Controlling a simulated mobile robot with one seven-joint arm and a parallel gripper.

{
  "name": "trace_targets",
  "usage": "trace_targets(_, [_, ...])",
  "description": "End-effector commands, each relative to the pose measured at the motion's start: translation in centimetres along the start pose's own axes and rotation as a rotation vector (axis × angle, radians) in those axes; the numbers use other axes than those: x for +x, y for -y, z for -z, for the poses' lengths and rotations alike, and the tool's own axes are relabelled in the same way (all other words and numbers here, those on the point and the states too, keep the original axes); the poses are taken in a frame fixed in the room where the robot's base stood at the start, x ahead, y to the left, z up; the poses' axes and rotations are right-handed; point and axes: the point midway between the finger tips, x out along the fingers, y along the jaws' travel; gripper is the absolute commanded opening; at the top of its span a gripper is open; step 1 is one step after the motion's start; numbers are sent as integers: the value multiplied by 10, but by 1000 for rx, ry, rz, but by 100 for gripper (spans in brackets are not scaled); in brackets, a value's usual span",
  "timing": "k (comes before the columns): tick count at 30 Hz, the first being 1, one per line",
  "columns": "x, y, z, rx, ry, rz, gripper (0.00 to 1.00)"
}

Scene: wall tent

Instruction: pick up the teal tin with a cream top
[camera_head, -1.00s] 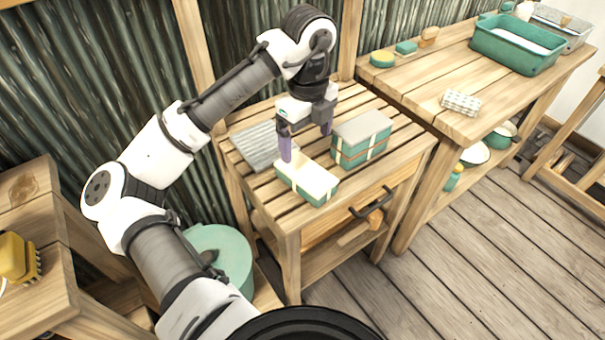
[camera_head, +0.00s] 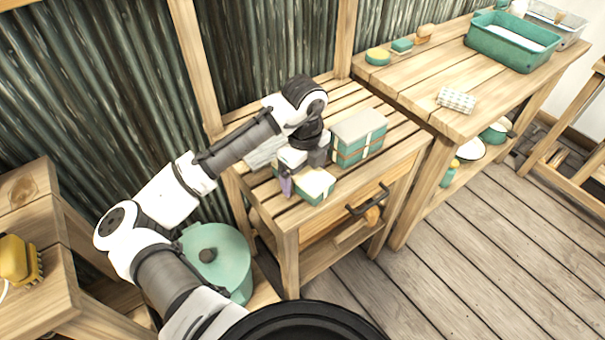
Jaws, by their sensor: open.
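The teal tin with a cream top (camera_head: 318,185) sits on the slatted top of the small wooden table, near its front left. My gripper (camera_head: 303,178) is down low at the tin, open. One purple finger shows beside the tin's left end; the other finger is mostly hidden behind the hand and the tin. The hand covers the tin's rear left part, and I cannot tell whether the fingers touch it.
A larger teal box with a grey top and pale bands (camera_head: 359,137) stands close behind, to the right. A grey ribbed panel (camera_head: 264,152) lies behind my gripper. The table has a drawer handle (camera_head: 368,201).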

Motion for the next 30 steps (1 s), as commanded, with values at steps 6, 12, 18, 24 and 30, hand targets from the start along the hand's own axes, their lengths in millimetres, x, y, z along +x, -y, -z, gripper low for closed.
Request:
trace_targets(6, [0, 0, 0, 0, 0, 0, 76])
trace_targets(12, [0, 0, 0, 0, 0, 0, 50])
trace_targets(18, [-1, 0, 0, 0, 0, 0, 32])
trace_targets(24, [-2, 0, 0, 0, 0, 1, 32])
trace_targets(30, [-16, 1, 0, 1, 1, 1, 32])
